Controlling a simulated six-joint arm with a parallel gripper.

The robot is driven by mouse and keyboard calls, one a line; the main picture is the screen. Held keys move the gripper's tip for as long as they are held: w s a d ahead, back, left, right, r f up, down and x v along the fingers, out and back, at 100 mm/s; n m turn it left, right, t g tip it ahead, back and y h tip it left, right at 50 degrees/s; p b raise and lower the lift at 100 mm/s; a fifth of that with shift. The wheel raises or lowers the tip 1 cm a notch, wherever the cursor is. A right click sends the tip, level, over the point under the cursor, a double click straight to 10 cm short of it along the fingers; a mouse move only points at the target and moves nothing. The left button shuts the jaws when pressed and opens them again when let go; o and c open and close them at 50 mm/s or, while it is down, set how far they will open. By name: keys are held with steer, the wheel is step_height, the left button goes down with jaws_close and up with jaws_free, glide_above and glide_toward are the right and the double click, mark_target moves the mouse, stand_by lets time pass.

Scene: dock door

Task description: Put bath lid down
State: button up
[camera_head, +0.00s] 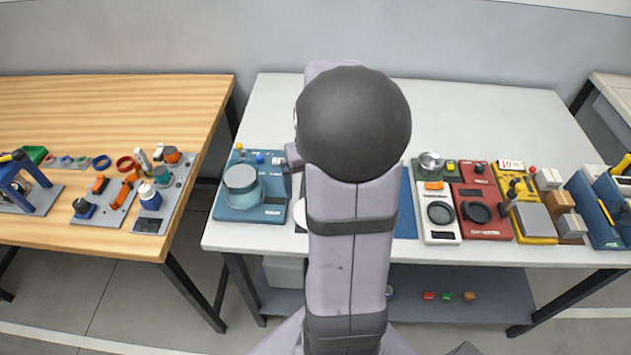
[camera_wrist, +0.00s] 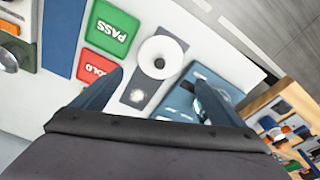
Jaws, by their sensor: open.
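The bath (camera_head: 243,192) is a teal round vessel on a blue base (camera_head: 268,213), at the left end of the white table in the head view. A grey round top, which looks like the lid (camera_head: 240,177), lies over it; I cannot tell whether it is fully seated. In the wrist view the blue base (camera_wrist: 178,100) is at the right, with the bath largely hidden behind one finger. My gripper (camera_wrist: 158,92) is open, with nothing seen between its fingers. In the head view my arm hides the gripper.
Green PASS (camera_wrist: 112,28) and red HOLD (camera_wrist: 97,68) pads and a white round piece (camera_wrist: 160,56) on a grey plate lie near my gripper. A wooden table (camera_head: 110,200) with several parts stands at the left. The white table's back (camera_head: 480,110) is clear.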

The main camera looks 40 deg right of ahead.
steer(key=shift+s+r, duration=0.1)
steer(key=shift+r, duration=0.4)
steer(key=s+a+f+n, duration=0.2)
steer(key=s+a, duration=0.2)
steer(key=a, duration=0.7)
steer(key=s+a+f+n+g, duration=0.1)
steer(key=s+a, duration=0.3)
steer(key=a, duration=0.7)
steer(key=shift+s+f+n+g+y, duration=0.15)
steer(key=shift+f+n+g+y, duration=0.2)
steer(key=shift+n, duration=0.35)
steer(key=shift+f, duration=0.2)
